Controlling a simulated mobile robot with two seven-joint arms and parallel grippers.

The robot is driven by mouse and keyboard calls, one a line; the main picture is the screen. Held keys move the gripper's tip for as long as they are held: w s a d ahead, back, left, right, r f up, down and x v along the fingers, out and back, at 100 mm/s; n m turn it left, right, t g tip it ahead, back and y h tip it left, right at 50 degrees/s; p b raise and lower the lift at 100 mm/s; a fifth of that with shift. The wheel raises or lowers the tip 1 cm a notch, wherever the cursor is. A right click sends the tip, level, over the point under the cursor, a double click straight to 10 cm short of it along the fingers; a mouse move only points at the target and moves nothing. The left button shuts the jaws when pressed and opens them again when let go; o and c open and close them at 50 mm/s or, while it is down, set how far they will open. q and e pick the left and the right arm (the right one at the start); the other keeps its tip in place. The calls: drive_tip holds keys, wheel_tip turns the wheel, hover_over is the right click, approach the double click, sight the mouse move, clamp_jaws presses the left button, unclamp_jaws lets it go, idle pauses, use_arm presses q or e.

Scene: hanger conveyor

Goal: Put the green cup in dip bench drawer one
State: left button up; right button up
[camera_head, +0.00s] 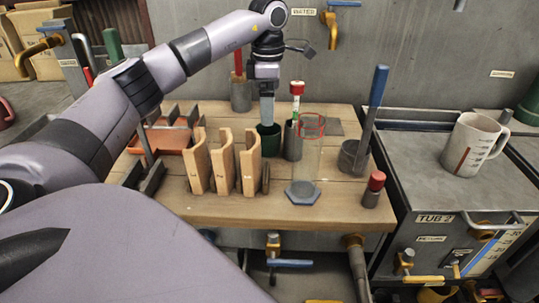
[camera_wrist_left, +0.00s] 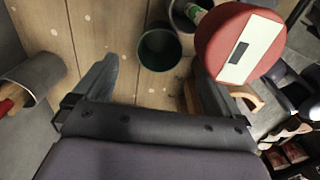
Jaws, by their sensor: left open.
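The green cup (camera_head: 269,143) stands on the wooden bench top (camera_head: 225,208) behind the upright wooden pieces, partly hidden by my left gripper (camera_head: 267,112). In the left wrist view the cup (camera_wrist_left: 160,48) is dark green, open at the top and seen from above. My left gripper (camera_wrist_left: 153,75) is open and points down over the cup; the cup shows ahead of the gap between its fingers, and I see no contact. No drawer that I can identify as dip bench drawer one shows. My right gripper is not in view.
A grey pot (camera_head: 353,158) holds a blue-handled tool. A measuring jug (camera_head: 472,146) stands on the right unit.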

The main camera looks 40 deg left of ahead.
sight(268, 131)
use_arm(q)
wheel_tip(268, 131, down, 8)
drive_tip(key=shift+f, duration=0.1)
drive_tip(key=c, duration=1.2)
drive_tip(key=shift+o, duration=0.2)
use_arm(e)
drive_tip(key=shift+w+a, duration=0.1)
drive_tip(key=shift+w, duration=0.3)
use_arm(q)
drive_tip(key=shift+r, duration=0.2)
wheel_tip(268, 131, up, 20)
drive_tip(key=p, duration=0.2)
drive_tip(key=shift+p, duration=0.4)
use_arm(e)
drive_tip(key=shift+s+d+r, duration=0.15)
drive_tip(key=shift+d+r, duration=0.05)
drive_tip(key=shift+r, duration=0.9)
use_arm(q)
drive_tip(key=shift+f, duration=0.1)
